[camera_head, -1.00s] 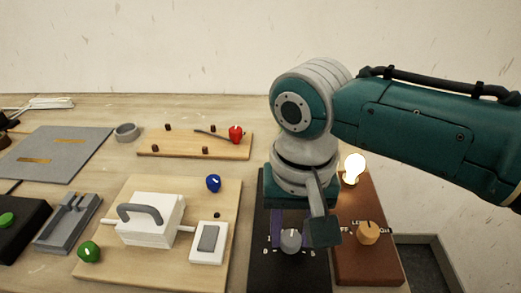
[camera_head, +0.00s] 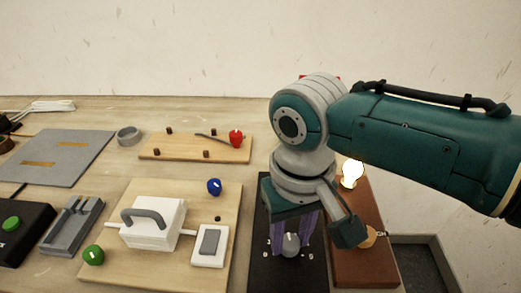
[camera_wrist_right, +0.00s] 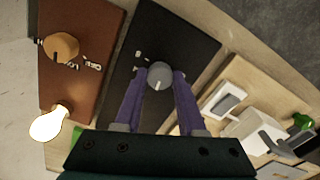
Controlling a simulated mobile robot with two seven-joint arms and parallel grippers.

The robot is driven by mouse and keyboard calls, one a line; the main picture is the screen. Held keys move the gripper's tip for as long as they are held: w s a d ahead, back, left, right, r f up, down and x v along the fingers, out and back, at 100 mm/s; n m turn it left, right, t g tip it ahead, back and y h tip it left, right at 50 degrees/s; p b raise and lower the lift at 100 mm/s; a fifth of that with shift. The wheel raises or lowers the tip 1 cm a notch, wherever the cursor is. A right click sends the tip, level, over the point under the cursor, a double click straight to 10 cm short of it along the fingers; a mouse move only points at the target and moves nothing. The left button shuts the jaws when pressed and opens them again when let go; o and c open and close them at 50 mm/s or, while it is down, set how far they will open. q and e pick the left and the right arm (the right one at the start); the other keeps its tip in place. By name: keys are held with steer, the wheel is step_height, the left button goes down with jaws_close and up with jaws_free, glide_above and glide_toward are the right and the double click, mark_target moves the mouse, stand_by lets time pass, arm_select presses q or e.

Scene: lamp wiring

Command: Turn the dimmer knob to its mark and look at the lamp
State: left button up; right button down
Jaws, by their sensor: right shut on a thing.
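The dimmer knob (camera_head: 291,244) is a grey knob with a pale pointer line on a black panel (camera_head: 262,270). My right gripper (camera_wrist_right: 158,80) reaches down from above with purple fingers on both sides of the knob, shut on it. The knob also shows between the fingertips in the right wrist view (camera_wrist_right: 159,74). The lamp (camera_head: 352,174) is a bulb glowing bright white-yellow on a brown board (camera_head: 362,271). It also glows in the right wrist view (camera_wrist_right: 49,122). Some of the marks around the knob are hard to read. My left gripper is out of view.
An orange-tan knob (camera_head: 367,237) on the brown board is partly hidden by my right wrist. To the left, a wooden board (camera_head: 150,262) bears a white box with a grey handle (camera_head: 152,222) and a white switch (camera_head: 210,246). A grey tray (camera_head: 425,255) lies at right.

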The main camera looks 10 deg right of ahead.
steer(key=n+p, duration=0.1)
steer(key=n, duration=0.3)
steer(key=shift+n, duration=0.3)
steer(key=n, duration=0.4)
steer(key=shift+n, duration=0.3)
steer(key=n, duration=0.4)
steer(key=shift+n, duration=2.4)
steer(key=c, duration=0.5)
jaws_free()
